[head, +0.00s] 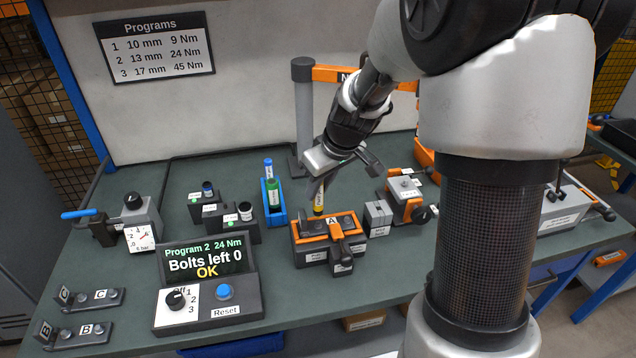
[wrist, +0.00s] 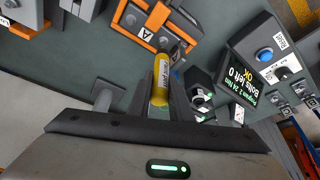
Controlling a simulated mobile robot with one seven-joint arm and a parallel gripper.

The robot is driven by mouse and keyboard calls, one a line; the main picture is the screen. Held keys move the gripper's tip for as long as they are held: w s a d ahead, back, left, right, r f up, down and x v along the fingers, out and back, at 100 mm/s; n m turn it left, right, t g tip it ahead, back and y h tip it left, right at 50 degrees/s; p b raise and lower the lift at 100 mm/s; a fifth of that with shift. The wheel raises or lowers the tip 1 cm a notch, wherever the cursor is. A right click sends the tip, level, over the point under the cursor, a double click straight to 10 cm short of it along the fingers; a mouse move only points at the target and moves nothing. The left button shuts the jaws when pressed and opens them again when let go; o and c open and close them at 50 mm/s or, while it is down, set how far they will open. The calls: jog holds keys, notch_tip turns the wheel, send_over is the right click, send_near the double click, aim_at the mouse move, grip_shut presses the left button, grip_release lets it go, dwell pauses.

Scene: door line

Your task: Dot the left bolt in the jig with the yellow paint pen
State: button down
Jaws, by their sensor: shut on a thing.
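My gripper (head: 322,180) is shut on the yellow paint pen (head: 318,204) and holds it tip down, slightly tilted. The pen also shows between the fingers in the wrist view (wrist: 160,80). Below it is the orange and dark jig (head: 312,246) marked A, which carries an orange clamp handle (head: 338,230). In the wrist view, one bolt (wrist: 165,42) lies close beyond the pen's end, and another bolt (wrist: 131,19) is farther off. The pen is over the jig's left part in the head view. I cannot tell whether its tip touches the left bolt.
A blue holder (head: 279,217) with a green and a blue pen stands left of the jig. A grey block (head: 378,217) and an orange device (head: 405,198) stand to the right. The display (head: 206,262) reads "Bolts left 0 OK". Bare bench lies at front centre.

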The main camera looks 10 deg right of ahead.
jog(key=shift+f, duration=0.4)
jog(key=shift+f+b, duration=0.6)
jog(key=shift+b, duration=0.4)
dwell(0.4)
dwell(0.4)
jog(key=shift+r+p, duration=2)
jog(key=shift+r, duration=1.05)
jog(key=shift+w, duration=0.15)
